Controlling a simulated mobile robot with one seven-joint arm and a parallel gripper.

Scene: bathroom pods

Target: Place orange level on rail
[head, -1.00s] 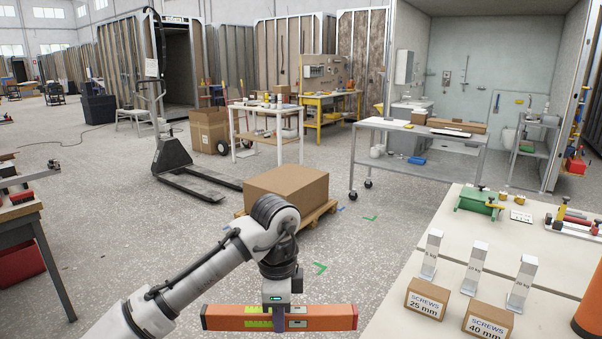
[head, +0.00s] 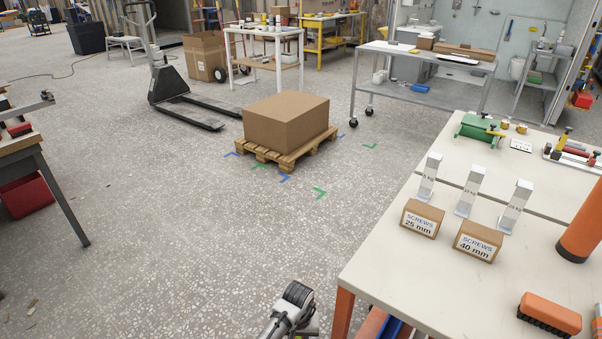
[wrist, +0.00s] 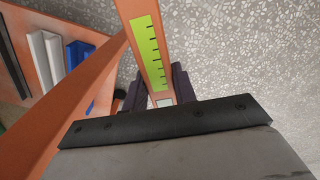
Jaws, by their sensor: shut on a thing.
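My gripper (wrist: 157,92) is shut on the orange level (wrist: 140,18) in the wrist view. The level's yellow-green scale strip (wrist: 151,55) faces the camera, and the level runs up out of the top of the picture. In the head view only part of my arm shows at the bottom edge; the gripper and level are out of that picture. An orange bar (wrist: 75,115) runs diagonally on the left of the wrist view, close to the level in the picture; I cannot tell whether they touch or whether this bar is the rail.
A workbench (head: 390,285) with an orange leg (head: 342,313) stands at right, holding screw boxes (head: 422,219) and an orange brush (head: 549,314). Blue (wrist: 78,55) and white (wrist: 47,60) channel-shaped pieces lie on an orange surface (wrist: 80,12). Open floor lies left.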

